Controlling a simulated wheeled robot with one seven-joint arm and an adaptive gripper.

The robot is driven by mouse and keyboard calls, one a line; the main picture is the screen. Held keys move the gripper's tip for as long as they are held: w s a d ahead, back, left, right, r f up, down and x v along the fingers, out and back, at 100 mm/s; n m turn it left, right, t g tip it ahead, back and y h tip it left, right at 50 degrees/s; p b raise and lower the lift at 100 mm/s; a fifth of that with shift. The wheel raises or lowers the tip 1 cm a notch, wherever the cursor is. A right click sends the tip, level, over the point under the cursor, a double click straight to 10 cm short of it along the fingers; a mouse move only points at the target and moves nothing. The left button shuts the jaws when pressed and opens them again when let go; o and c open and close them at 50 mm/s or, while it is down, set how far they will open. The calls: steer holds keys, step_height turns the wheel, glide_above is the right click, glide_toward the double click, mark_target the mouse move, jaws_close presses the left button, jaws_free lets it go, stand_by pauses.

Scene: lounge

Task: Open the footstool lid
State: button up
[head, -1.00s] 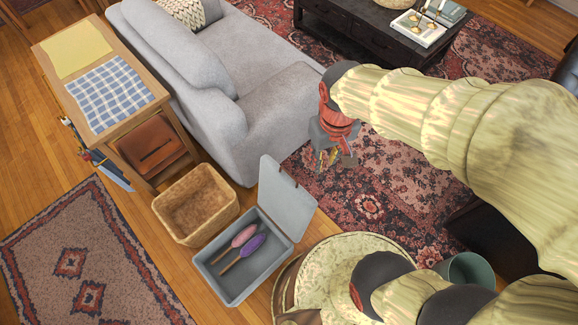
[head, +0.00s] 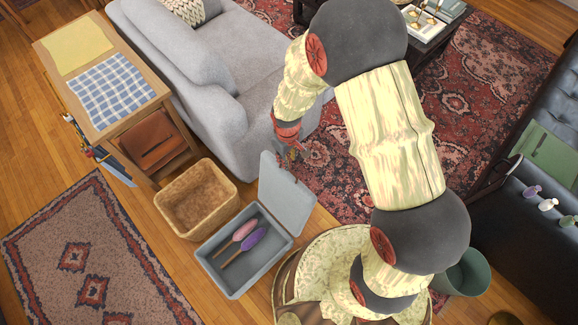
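The grey box with a hinged lid, which looks like the footstool (head: 238,289), stands on the wood floor at lower centre. Its lid (head: 285,194) is raised and leans back at the right side of the box, so the inside is open to view. A pink duster (head: 243,231) and a purple duster (head: 253,240) lie inside. My gripper (head: 290,153) is just behind the top edge of the lid, over the rug. It is small and partly hidden, and I cannot tell whether its fingers are open or touch the lid.
A wicker basket (head: 181,212) stands left of the box, beside a wooden side table (head: 82,131). A grey sofa (head: 218,88) is behind. A dark bench with bottles (head: 528,238) and a green bin (head: 466,274) are at right. Patterned rug (head: 342,187) lies behind the lid.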

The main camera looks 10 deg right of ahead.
step_height(320, 180, down, 6)
steer(key=shift+d+f+b, duration=0.1)
steer(key=shift+f+b, duration=0.15)
steer(key=shift+b, duration=0.45)
steer(key=shift+c, duration=0.8)
steer(key=c, duration=0.4)
jaws_close()
